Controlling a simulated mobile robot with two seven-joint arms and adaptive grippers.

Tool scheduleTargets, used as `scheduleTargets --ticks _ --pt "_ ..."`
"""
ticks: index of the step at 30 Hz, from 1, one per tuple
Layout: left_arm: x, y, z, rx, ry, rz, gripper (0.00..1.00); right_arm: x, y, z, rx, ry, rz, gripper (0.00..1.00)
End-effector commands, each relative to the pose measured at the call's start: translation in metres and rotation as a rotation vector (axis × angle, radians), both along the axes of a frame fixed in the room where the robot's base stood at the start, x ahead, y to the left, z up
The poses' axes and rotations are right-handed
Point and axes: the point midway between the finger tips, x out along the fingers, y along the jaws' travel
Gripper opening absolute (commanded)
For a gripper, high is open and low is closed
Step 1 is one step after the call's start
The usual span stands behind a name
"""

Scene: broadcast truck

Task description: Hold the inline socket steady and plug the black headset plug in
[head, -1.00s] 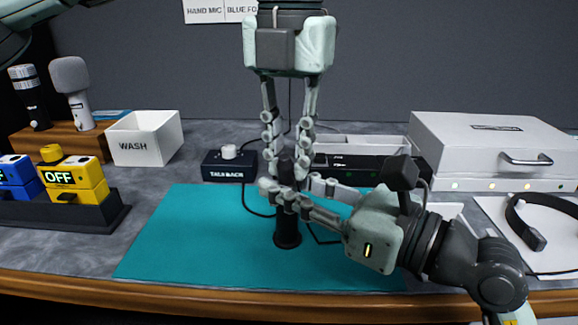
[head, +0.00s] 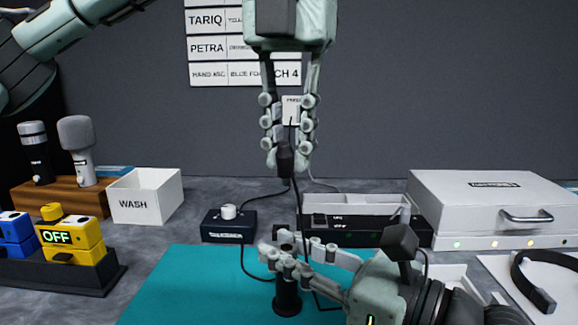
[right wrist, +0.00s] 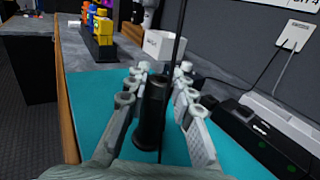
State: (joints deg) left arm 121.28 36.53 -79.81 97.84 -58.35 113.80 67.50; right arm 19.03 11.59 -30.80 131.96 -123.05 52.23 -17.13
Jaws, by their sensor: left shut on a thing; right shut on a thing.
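The black headset plug (head: 286,160) hangs upright in my left gripper (head: 286,162), which is shut on it. The plug is well above the inline socket, with a clear gap between them in the head view. The inline socket (head: 287,299), a black upright cylinder with a wider foot, stands on the teal mat. My right gripper (head: 285,256) is shut around its upper part from the right; its fingers cover some of it.
A talkback box (head: 228,224) and a black unit (head: 330,228) stand behind the teal mat (head: 190,290). A white WASH bin (head: 146,197) and yellow OFF pack (head: 75,240) are at left. A white case (head: 490,207) and a headset (head: 530,280) are at right.

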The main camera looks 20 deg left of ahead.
Motion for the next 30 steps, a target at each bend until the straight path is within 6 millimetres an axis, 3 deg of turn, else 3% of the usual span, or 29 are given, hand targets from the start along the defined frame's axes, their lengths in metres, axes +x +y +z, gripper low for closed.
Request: scheduleTargets --ticks 21,30 --pt "0.007 0.001 -0.065 0.011 0.166 0.087 0.0 0.0 0.0 0.0 0.001 0.0 0.0 0.0" --pt "0.008 0.002 -0.076 0.013 0.192 0.103 0.0 0.0 0.0 0.0 0.001 0.0 0.0 0.0"
